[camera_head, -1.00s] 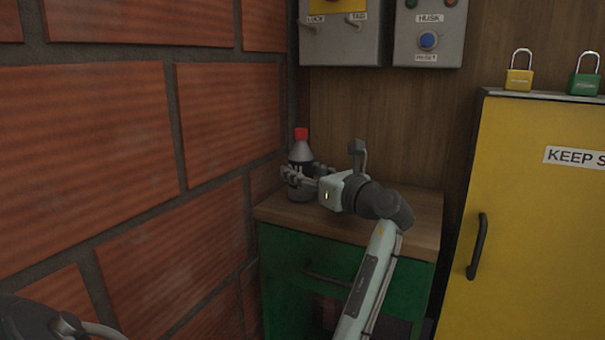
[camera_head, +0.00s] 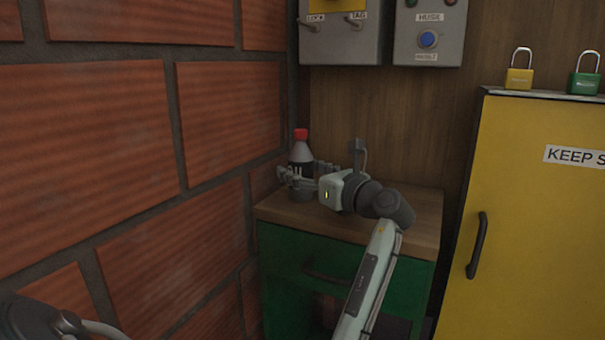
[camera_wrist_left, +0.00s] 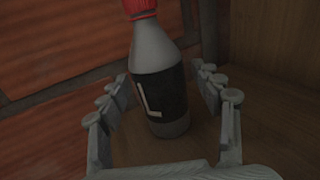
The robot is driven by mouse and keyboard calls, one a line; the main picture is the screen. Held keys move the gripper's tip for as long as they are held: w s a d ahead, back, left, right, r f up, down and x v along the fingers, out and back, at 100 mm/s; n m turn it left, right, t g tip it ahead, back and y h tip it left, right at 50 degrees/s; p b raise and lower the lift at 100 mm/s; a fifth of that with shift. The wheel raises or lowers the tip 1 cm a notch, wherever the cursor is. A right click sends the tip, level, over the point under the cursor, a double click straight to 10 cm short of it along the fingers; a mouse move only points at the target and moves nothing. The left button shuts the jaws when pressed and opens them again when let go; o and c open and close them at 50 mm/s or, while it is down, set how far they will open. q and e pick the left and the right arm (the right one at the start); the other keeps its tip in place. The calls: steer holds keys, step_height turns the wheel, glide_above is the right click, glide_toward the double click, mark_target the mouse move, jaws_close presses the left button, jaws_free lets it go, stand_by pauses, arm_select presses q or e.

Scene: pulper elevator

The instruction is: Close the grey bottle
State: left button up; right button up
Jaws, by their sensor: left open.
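The grey bottle (camera_head: 301,154) stands upright on the wooden top of a green cabinet, by the brick wall. It has a dark label band and a red cap (camera_head: 301,134) on its neck. In the left wrist view the bottle (camera_wrist_left: 155,52) rises between the fingers, and its red cap (camera_wrist_left: 140,8) is cut off by the top edge. My left gripper (camera_head: 301,174) is open, with its fingers on either side of the bottle's lower body. I cannot tell whether a finger touches it. My right gripper is not in view.
The green cabinet (camera_head: 290,255) has a wooden top (camera_head: 420,215), clear to the right of my gripper. The brick wall (camera_head: 225,130) is close on the left. A yellow cabinet (camera_head: 540,220) with padlocks on top stands right. Grey control boxes (camera_head: 430,50) hang above.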

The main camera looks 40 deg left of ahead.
arm_select(q)
steer(key=d, duration=0.4)
steer(key=s+d, duration=0.1)
steer(key=d, duration=0.3)
steer(key=s+d, duration=0.1)
steer(key=d, duration=0.3)
stand_by(0.3)
